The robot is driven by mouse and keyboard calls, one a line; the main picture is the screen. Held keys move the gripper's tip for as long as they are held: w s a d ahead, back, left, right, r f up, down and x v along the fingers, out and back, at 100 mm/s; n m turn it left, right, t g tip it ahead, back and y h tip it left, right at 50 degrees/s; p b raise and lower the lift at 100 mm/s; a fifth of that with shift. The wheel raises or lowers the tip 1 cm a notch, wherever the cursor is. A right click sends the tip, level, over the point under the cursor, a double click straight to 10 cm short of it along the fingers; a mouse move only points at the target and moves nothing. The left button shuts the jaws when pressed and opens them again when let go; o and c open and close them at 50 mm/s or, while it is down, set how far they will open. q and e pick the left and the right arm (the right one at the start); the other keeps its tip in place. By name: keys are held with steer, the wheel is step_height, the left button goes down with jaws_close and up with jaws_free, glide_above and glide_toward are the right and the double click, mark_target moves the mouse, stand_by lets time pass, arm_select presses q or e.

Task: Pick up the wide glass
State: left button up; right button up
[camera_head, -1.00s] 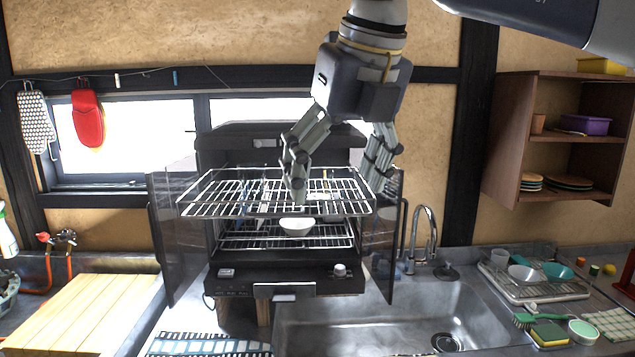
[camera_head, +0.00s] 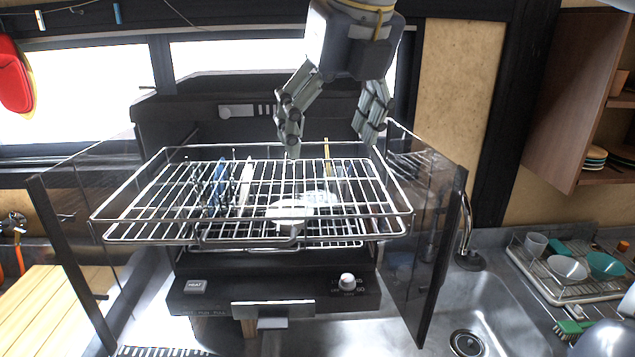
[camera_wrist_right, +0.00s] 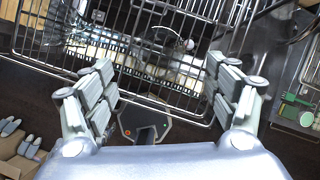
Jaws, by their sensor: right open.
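A pale, clear-looking round piece (camera_head: 320,198) shows through the wires of the upper rack in the dishwasher-like cabinet. It may be the wide glass, but the wires blur its shape. A white bowl (camera_head: 288,212) sits just in front of it, also seen through the wires. In the right wrist view a roundish clear shape (camera_wrist_right: 165,36) shows behind the wires. My right gripper (camera_head: 330,146) is open and empty, pointing down above the back of the upper rack. Its two spread fingers also frame the rack in the wrist view (camera_wrist_right: 162,85). My left gripper is out of view.
The pulled-out wire rack (camera_head: 150,233) lies below my right gripper. Open dark glass doors (camera_head: 440,245) flank it on both sides. The sink and a drying rack (camera_head: 560,292) with a grey cup (camera_head: 535,244) and bowls are at right.

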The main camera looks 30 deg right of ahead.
mark_target(318, 173)
steer(key=shift+x, duration=1.15)
steer(key=shift+w+d+f, duration=0.1)
steer(key=shift+f, duration=0.2)
steer(key=p+x, duration=0.2)
steer(key=x, duration=0.2)
steer(key=shift+w+f, duration=0.3)
steer(key=shift+f, duration=0.25)
steer(key=shift+c, duration=0.4)
steer(key=shift+s, duration=0.1)
steer(key=c, duration=0.9)
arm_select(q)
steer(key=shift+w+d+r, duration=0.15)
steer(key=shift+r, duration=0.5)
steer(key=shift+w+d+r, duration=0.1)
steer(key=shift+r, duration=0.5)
arm_select(e)
steer(key=c, duration=0.3)
